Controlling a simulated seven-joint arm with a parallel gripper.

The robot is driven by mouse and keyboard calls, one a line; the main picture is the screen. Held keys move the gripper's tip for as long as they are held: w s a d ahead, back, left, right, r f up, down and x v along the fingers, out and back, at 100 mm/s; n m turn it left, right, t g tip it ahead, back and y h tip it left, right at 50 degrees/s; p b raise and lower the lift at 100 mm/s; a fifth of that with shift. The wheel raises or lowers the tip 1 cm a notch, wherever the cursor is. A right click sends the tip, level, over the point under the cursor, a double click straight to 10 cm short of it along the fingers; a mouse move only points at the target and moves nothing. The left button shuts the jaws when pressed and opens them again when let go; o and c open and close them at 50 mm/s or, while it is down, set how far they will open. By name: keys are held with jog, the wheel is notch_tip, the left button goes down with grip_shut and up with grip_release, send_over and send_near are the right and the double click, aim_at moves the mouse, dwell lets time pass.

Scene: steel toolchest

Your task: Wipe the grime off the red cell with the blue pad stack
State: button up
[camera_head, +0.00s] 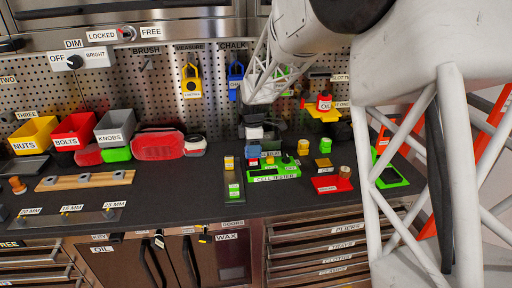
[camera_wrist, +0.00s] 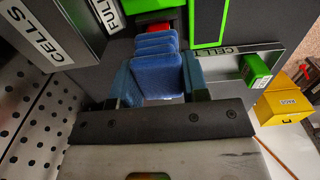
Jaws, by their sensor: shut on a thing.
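My gripper (camera_wrist: 157,78) is shut on the blue pad stack (camera_wrist: 157,62), several soft blue pads side by side between its two fingers. In the wrist view a small red piece (camera_wrist: 154,29), perhaps the red cell, shows just beyond the pads. The pads hide most of it, so I cannot tell whether they touch it or whether grime is on it. In the head view my gripper (camera_head: 253,134) is above the back of the bench, behind the green cell tester (camera_head: 274,178). The cell tester shows in part in the wrist view (camera_wrist: 208,22).
A grey cell tray (camera_head: 233,199) with yellow and green cells lies left of the tester. The wrist view shows a green cell (camera_wrist: 255,69) in it and a yellow box (camera_wrist: 282,106). The front bench strip is clear.

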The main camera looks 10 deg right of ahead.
jog(key=shift+a, duration=0.45)
jog(key=shift+a+f, duration=0.15)
jog(key=shift+a, duration=0.2)
jog(key=shift+a+r, duration=0.2)
jog(key=shift+a, duration=0.15)
jog(key=shift+d+r, duration=0.1)
jog(key=shift+r, duration=3.9)
jog(key=shift+f, duration=0.2)
